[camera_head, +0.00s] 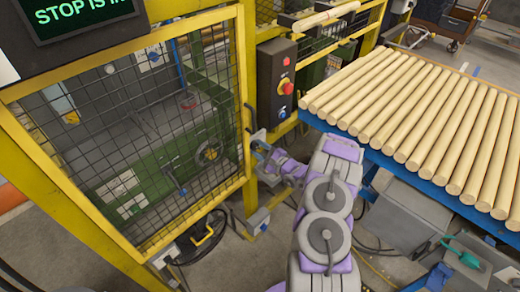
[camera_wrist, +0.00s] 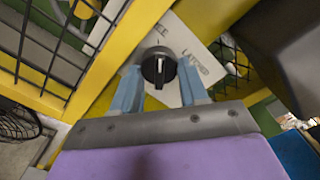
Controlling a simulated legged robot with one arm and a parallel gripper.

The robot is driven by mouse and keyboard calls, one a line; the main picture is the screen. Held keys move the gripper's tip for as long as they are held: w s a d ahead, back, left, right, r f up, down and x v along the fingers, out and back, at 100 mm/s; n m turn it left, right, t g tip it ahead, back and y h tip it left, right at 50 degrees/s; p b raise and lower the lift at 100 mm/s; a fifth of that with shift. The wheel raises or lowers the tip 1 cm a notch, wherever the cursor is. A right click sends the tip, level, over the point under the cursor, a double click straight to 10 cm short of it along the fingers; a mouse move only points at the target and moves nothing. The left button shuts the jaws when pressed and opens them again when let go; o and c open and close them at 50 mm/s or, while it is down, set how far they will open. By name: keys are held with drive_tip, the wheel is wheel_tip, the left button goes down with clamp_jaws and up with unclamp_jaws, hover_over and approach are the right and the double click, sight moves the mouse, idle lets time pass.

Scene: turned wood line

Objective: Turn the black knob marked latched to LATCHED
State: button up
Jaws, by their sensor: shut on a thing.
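The black knob (camera_wrist: 159,66) sits on a pale label plate (camera_wrist: 186,35) fixed to the yellow frame. A white line on the knob's face runs roughly down the wrist picture. Lettering that seems to read LATCHED stands right of the knob; another word above it is only partly legible. My gripper (camera_wrist: 160,78) has its two blue fingers on either side of the knob and is shut on it. In the head view my gripper (camera_head: 262,149) is at the right post of the mesh door; the knob cannot be made out there.
The yellow mesh door (camera_head: 140,130) encloses a green machine. A control box (camera_head: 277,80) with a red button is above my gripper. A rack of wooden rods (camera_head: 420,120) stands to the right. A grey box (camera_head: 405,215) is below the rack.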

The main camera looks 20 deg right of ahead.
drive_tip(key=shift+f+m, duration=0.1)
drive_tip(key=shift+m, duration=0.2)
drive_tip(key=o, duration=0.8)
drive_tip(key=shift+s, duration=0.1)
drive_tip(key=p+v, duration=0.3)
drive_tip(key=v, duration=1.4)
drive_tip(key=shift+s+d, duration=0.1)
